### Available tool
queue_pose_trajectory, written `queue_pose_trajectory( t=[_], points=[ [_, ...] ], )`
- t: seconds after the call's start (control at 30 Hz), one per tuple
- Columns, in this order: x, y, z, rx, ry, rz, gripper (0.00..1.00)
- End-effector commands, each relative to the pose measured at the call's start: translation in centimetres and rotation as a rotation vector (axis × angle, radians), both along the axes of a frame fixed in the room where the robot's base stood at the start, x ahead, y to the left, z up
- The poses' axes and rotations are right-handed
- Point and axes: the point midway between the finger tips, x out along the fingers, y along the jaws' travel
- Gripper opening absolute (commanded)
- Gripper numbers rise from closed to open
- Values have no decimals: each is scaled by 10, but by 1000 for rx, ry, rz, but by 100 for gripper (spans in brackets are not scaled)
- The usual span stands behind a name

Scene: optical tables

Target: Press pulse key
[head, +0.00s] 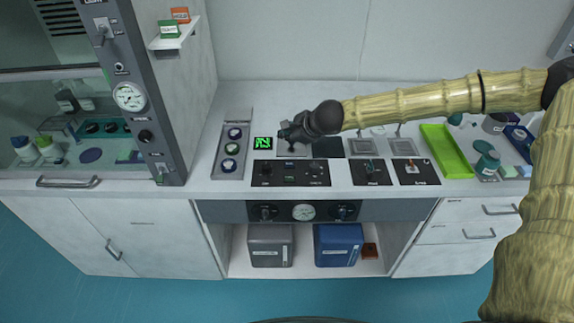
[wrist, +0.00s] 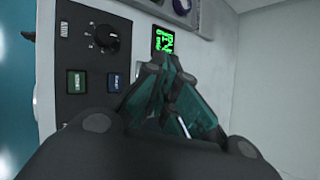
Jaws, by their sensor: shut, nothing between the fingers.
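A black control panel (head: 276,182) lies on the bench top below my gripper in the head view. The wrist view shows a green key (wrist: 77,82) and a blue key (wrist: 116,82) side by side on this panel. Their lettering is too small to read, so I cannot tell which is the pulse key. My gripper (head: 284,134) is shut and empty, above the bench behind the panel. In the wrist view the fingertips (wrist: 160,66) meet beside the blue key, apart from it as far as I can see, and they hide part of the bench.
A knob (wrist: 106,38) sits beside the keys. A small screen with green lettering (head: 263,143) is left of my gripper. A tray of round items (head: 231,150) stands further left. Switch panels (head: 371,172) and a green tray (head: 446,152) lie to the right.

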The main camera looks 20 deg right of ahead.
Motion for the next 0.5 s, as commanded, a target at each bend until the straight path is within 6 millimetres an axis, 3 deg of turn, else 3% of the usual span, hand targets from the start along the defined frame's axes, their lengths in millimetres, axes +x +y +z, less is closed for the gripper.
queue_pose_trajectory(
  t=[0.27,0.5],
  points=[
    [0,1,-3,-1,1,1,0],
    [-1,1,-20,0,2,1,0]
  ],
)
